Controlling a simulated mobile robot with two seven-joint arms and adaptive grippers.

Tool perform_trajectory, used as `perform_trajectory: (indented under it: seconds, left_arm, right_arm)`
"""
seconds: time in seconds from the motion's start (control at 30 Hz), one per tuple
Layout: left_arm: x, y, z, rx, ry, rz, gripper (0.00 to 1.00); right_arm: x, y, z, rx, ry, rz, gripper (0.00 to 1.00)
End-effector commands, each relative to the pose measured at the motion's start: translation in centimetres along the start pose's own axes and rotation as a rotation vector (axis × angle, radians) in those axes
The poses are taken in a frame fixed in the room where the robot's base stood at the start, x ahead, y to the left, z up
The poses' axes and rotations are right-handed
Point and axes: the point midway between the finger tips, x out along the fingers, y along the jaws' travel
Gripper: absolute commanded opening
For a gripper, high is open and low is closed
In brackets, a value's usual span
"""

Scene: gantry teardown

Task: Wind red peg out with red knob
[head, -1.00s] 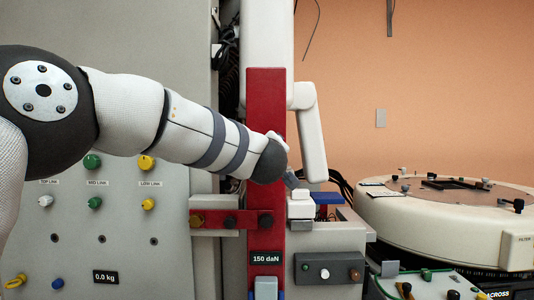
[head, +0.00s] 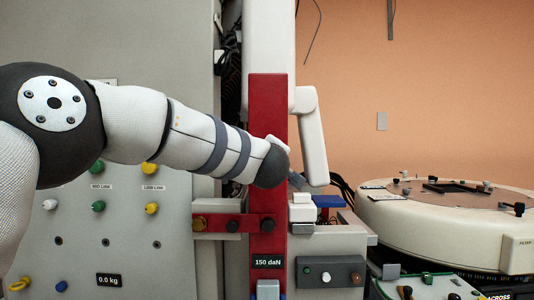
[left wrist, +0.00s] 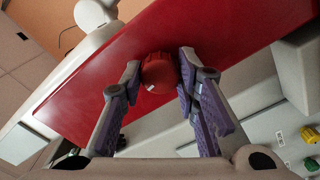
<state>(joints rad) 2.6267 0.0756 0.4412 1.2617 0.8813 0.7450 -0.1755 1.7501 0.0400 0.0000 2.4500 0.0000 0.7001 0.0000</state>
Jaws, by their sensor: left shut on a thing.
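The red knob (left wrist: 160,72) sits on the face of the red upright beam (left wrist: 190,40) in the left wrist view. My left gripper (left wrist: 160,80) has one finger on each side of the knob and is shut on it. In the head view the red beam (head: 268,110) stands upright in the middle, and my left wrist covers part of it. The knob is hidden there behind my wrist. I cannot make out the red peg in either view. My right gripper is not in view.
A grey panel with green (head: 98,206) and yellow (head: 151,208) knobs stands at left. A white arm-like link (head: 312,140) hangs just right of the beam. A round white machine (head: 440,225) stands at right.

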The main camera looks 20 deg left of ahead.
Motion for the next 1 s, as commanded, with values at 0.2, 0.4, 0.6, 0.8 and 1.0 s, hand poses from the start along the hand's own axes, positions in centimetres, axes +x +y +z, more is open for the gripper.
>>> perform_trajectory:
  seconds: [0.2, 0.4, 0.6, 0.8, 1.0]
  left_arm:
    - [-0.2, 0.2, -0.3, -0.196, 0.0, 0.002, 0.01]
    - [-0.1, 0.2, -0.1, -0.387, -0.002, 0.001, 0.01]
    - [-0.1, 0.0, 0.0, -0.577, -0.003, -0.001, 0.01]
    - [0.0, 0.0, 0.1, -0.766, -0.002, -0.001, 0.01]
    - [0.0, -0.1, 0.1, -0.956, -0.002, -0.002, 0.01]
  right_arm:
    - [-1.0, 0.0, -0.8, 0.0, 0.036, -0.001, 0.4]
    - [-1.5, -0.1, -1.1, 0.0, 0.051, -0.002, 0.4]
    - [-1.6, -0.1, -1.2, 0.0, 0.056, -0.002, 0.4]
    - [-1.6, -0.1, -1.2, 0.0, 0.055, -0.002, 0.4]
    - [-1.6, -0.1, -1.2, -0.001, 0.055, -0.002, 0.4]
